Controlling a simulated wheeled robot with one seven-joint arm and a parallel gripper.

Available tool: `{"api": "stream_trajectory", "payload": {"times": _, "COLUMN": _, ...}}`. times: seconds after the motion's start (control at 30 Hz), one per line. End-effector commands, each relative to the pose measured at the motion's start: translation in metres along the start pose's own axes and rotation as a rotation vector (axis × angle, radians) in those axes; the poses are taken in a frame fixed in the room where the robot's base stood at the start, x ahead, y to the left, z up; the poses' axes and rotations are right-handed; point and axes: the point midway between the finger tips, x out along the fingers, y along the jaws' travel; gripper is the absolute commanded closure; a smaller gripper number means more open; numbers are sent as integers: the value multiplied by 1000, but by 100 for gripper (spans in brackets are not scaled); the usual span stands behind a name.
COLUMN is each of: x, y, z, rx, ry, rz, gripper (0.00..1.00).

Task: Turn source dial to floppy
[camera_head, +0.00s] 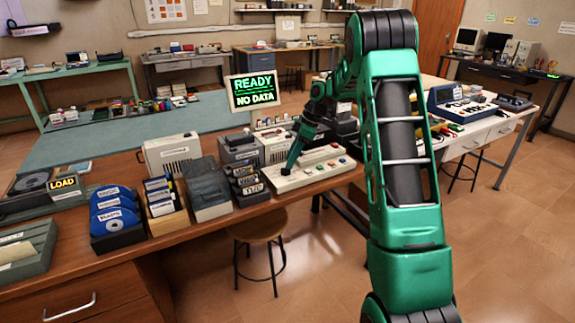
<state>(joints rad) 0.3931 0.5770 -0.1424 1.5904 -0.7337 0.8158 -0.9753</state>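A pale control panel (328,168) with small coloured buttons lies on the wooden desk, right of centre. My green gripper (289,170) points down at the left part of this panel, its tip at or just above the surface. I cannot tell whether it touches. The source dial and its floppy mark cannot be made out; my gripper may hide the dial. Whether the fingers are open or shut is too small to tell. A screen (252,90) behind the panel reads "READY" and "NO DATA" in green.
Left of the panel stand dark cartridge boxes (246,184), a dark-lidded box (205,188), a floppy tray (163,207) and blue discs (115,207). A "LOAD" sign (64,183) is at far left. A stool (258,228) stands before the desk. My arm covers the right of the desk.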

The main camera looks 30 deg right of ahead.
Motion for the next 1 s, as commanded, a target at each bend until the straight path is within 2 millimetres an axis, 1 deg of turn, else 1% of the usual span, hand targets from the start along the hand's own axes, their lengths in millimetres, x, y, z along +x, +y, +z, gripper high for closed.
{"api": "stream_trajectory", "payload": {"times": 0.03, "x": -11, "y": 1, "z": 0, "rx": 0, "ry": 0, "rz": 3, "gripper": 70}}
{"api": "stream_trajectory", "payload": {"times": 0.2, "x": -44, "y": 2, "z": 0, "rx": 1, "ry": 0, "rz": 4, "gripper": 70}}
{"api": "stream_trajectory", "payload": {"times": 0.4, "x": -71, "y": 2, "z": 0, "rx": 0, "ry": 1, "rz": 3, "gripper": 70}}
{"api": "stream_trajectory", "payload": {"times": 0.6, "x": -80, "y": 2, "z": 0, "rx": 1, "ry": 0, "rz": 1, "gripper": 70}}
{"api": "stream_trajectory", "payload": {"times": 1.0, "x": -80, "y": 2, "z": 0, "rx": 1, "ry": -1, "rz": 1, "gripper": 70}}
